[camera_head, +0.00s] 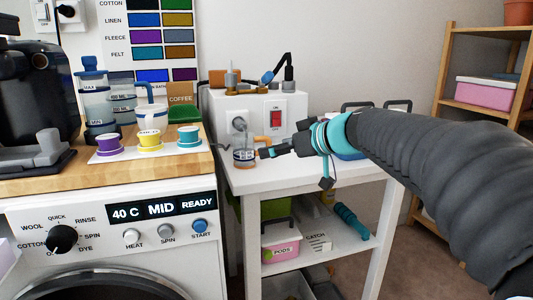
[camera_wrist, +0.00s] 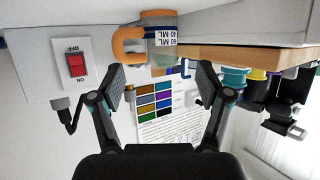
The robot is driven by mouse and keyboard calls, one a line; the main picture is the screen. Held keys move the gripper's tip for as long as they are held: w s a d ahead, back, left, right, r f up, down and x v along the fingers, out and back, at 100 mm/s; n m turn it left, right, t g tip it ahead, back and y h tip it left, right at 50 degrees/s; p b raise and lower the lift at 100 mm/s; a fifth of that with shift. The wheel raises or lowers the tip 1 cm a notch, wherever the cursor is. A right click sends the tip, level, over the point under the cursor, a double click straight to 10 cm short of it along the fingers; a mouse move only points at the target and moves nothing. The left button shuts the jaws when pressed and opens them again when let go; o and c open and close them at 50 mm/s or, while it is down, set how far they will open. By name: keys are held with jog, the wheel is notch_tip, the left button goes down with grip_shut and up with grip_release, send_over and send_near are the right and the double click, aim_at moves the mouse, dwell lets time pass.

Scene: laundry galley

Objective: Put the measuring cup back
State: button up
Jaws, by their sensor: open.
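A small clear measuring cup (camera_head: 243,158) with an orange handle stands on the white side table (camera_head: 290,178), close to the counter. In the wrist view, which is upside down, the cup (camera_wrist: 163,42) shows its 60 ML and 40 ML marks, with the handle to the left. My gripper (camera_head: 268,152) is open and comes in from the right, its tips close to the cup. In the wrist view my gripper's (camera_wrist: 160,82) spread fingers frame the cup, which lies beyond the tips; contact is not visible. Larger measuring containers (camera_head: 122,103) stand on the wooden counter.
Purple (camera_head: 108,144), yellow (camera_head: 150,138) and teal (camera_head: 188,135) tubs sit on a white mat at the counter's front. A white box (camera_head: 258,115) with a red switch and a plug stands behind the cup. A shelf (camera_head: 490,95) stands at right.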

jog(key=shift+s+d+r, duration=0.15)
jog(key=shift+s+d, duration=0.1)
jog(key=shift+d, duration=0.05)
jog(key=s+d+f+m+g+h, duration=0.1)
jog(key=s+d+f+m+h, duration=0.2)
jog(key=s+f, duration=0.3)
jog(key=s+d+f+m+g+h, duration=0.1)
jog(key=s+d+f+m+h, duration=0.2)
jog(key=s+f, duration=0.4)
jog(key=s+d+f+m+g+h, duration=0.1)
jog(key=s+d+f+m+h, duration=0.2)
jog(key=s, duration=1.4)
notch_tip(320, 180, down, 4)
jog(key=shift+s+d+f+g+h+p, duration=0.2)
jog(key=shift+d+g+h+p, duration=0.2)
jog(key=shift+d, duration=0.55)
